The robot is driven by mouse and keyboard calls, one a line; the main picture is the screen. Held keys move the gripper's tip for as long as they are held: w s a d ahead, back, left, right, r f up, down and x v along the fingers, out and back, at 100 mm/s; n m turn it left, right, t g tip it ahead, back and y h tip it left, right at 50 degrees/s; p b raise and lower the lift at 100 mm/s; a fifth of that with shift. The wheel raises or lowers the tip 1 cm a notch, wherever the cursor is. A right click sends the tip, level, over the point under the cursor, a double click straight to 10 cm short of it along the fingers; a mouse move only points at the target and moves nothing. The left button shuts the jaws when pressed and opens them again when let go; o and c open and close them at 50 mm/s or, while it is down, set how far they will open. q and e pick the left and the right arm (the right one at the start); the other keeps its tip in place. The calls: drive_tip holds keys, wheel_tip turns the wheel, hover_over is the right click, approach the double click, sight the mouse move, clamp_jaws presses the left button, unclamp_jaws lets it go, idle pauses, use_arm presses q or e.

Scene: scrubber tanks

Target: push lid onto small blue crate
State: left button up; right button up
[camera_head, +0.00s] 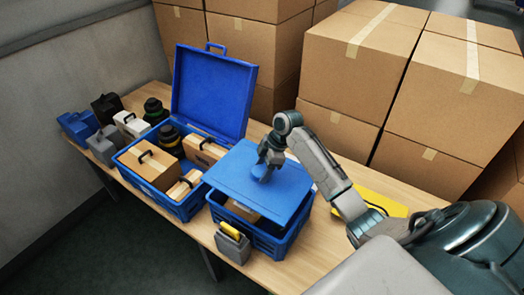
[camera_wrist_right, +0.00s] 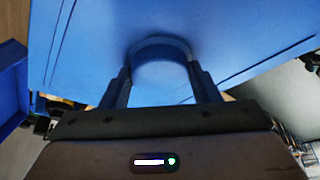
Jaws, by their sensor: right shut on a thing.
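The small blue crate (camera_head: 270,240) stands on the table, with a wooden box (camera_head: 241,210) partly visible inside it. Its blue lid (camera_head: 240,167) is a flat panel over the crate, tilted, with a gap at the front and right where the inside shows. My right gripper (camera_head: 266,174) is above the lid and shut on the lid's handle. In the right wrist view the fingers (camera_wrist_right: 160,88) stand at both sides of the curved blue handle (camera_wrist_right: 158,48), and the lid fills most of the picture. My left gripper is not in view.
A larger blue crate (camera_head: 187,207) with its lid raised stands at the left, holding wooden boxes. A grey box with a yellow handle (camera_head: 233,243) stands close before the small crate. Several dark and grey items line the left. A yellow item (camera_head: 378,199) lies behind my right arm. Cardboard boxes (camera_head: 355,70) stand behind.

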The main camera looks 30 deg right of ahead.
drive_tip(key=shift+s+a+r, duration=0.3)
drive_tip(key=shift+s+a, duration=0.05)
drive_tip(key=shift+s, duration=0.1)
drive_tip(key=shift+s+a+f+b, duration=0.1)
drive_tip(key=shift+s+f+b, duration=0.1)
drive_tip(key=shift+b, duration=0.25)
drive_tip(key=f+b, duration=0.3)
drive_tip(key=shift+w+d+f, duration=0.25)
drive_tip(key=shift+w+f, duration=0.1)
drive_tip(key=shift+w, duration=0.05)
drive_tip(key=shift+f+b, duration=0.35)
drive_tip(key=shift+s+a+f, duration=0.15)
drive_tip(key=shift+f, duration=0.35)
drive_tip(key=shift+f, duration=0.15)
